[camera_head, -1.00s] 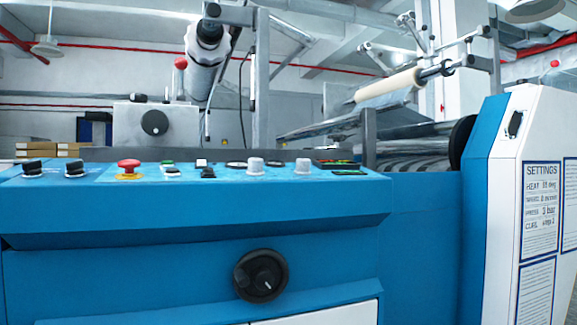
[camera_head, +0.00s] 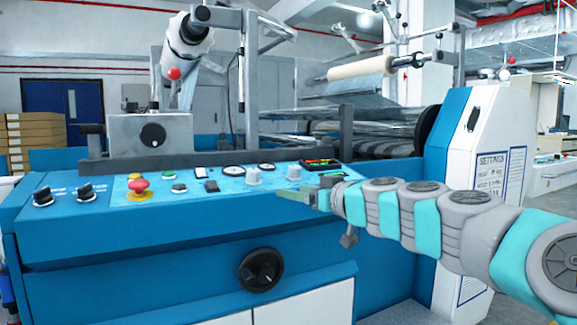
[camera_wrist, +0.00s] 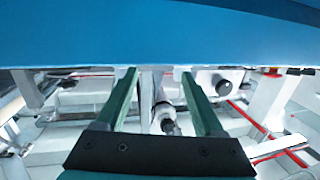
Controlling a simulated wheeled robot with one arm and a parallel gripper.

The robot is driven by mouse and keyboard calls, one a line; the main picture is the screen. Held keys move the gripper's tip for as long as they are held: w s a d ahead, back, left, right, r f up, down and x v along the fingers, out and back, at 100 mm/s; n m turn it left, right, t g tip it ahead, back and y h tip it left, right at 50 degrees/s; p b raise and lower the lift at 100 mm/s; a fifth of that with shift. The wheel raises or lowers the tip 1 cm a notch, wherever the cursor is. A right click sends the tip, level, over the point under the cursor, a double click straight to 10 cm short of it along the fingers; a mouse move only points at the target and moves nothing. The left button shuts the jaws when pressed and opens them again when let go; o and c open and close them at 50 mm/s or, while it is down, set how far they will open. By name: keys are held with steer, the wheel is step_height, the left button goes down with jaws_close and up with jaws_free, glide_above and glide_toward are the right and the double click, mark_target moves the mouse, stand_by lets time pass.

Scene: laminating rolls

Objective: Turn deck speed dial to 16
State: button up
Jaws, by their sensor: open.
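Two pale grey knobs stand on the sloping blue deck panel (camera_head: 217,183) in the head view: a left knob (camera_head: 253,176) and a right knob (camera_head: 294,172). I cannot tell which is the deck speed dial, and no scale or number is readable. My gripper (camera_head: 308,194) is at the panel's right front edge, just in front of the right knob. In the wrist view its two green fingers (camera_wrist: 159,73) are spread with nothing between them. The blue machine surface (camera_wrist: 160,35) fills the top of that view, and neither pale knob is clear there.
Two black knobs (camera_head: 64,193), a red emergency button (camera_head: 139,188) and several small buttons share the panel. A large black dial (camera_head: 261,270) is on the front face below. A white settings cabinet (camera_head: 470,180) stands at the right behind my arm. Floor shows at the right.

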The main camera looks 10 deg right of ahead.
mark_target(298, 171)
steer(key=shift+m+t+h, duration=0.5)
steer(key=shift+t+h, duration=0.1)
steer(key=shift+t, duration=0.2)
steer(key=w+d+r, duration=0.2)
steer(key=d, duration=0.1)
steer(key=w+d, duration=0.1)
steer(key=shift+w+d+r, duration=0.15)
steer(key=shift+w+r, duration=0.15)
steer(key=shift+r, duration=0.1)
steer(key=shift+p+x, duration=0.85)
steer(key=shift+x, duration=2.85)
jaws_close()
